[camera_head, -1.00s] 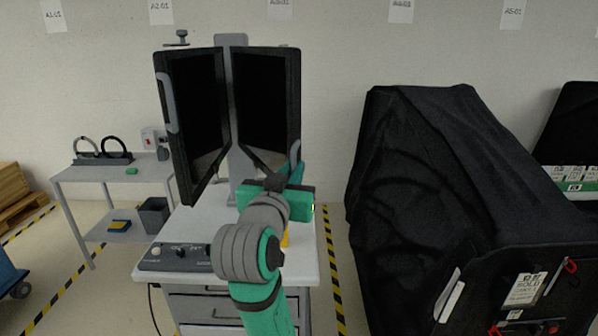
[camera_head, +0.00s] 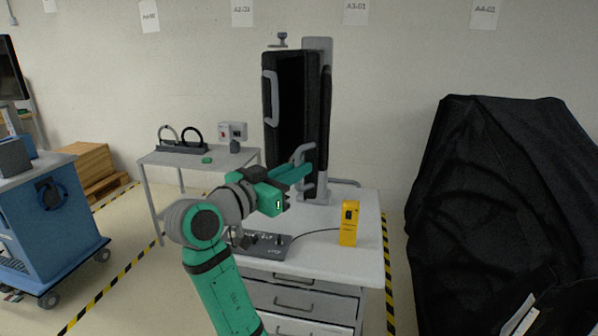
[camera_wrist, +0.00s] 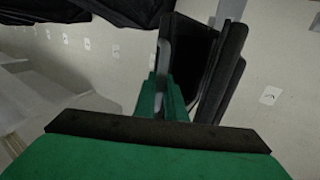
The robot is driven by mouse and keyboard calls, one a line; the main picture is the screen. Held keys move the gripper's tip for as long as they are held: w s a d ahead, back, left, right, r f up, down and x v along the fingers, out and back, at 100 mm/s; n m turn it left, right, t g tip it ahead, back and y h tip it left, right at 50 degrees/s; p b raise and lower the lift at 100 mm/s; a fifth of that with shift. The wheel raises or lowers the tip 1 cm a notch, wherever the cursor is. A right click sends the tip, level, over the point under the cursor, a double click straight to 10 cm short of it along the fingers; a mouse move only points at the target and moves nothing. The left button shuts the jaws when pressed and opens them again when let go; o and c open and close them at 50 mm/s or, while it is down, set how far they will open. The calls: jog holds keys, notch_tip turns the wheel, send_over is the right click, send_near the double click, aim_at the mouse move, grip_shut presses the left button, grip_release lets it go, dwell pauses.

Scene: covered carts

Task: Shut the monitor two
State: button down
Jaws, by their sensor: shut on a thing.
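Two black monitors hang on a grey post (camera_head: 318,100) on the cart. The left monitor (camera_head: 297,95) has a grey handle (camera_head: 270,98) on its left edge. The other monitor (camera_head: 325,110) is seen nearly edge-on behind it, and most of it is hidden. No label shows which is monitor two. My gripper (camera_head: 303,170) is in front of the monitors' lower part, shut on a grey monitor handle (camera_head: 300,153). In the wrist view, my green fingers (camera_wrist: 163,98) close around the grey handle (camera_wrist: 163,55), with two black panels (camera_wrist: 222,75) close together at the right.
The white cart top (camera_head: 345,265) carries a yellow device (camera_head: 349,223) and a grey control box (camera_head: 265,245). A side table (camera_head: 200,160) stands behind, a blue cart (camera_head: 50,215) at left, and a black covered cart (camera_head: 500,200) at right. Floor shows between the carts.

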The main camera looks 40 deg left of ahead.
jog(key=shift+w+d+r, duration=0.1)
jog(key=shift+w, duration=0.05)
jog(key=c, duration=2.1)
grip_release()
jog(key=shift+w, duration=0.1)
jog(key=s, duration=1.1)
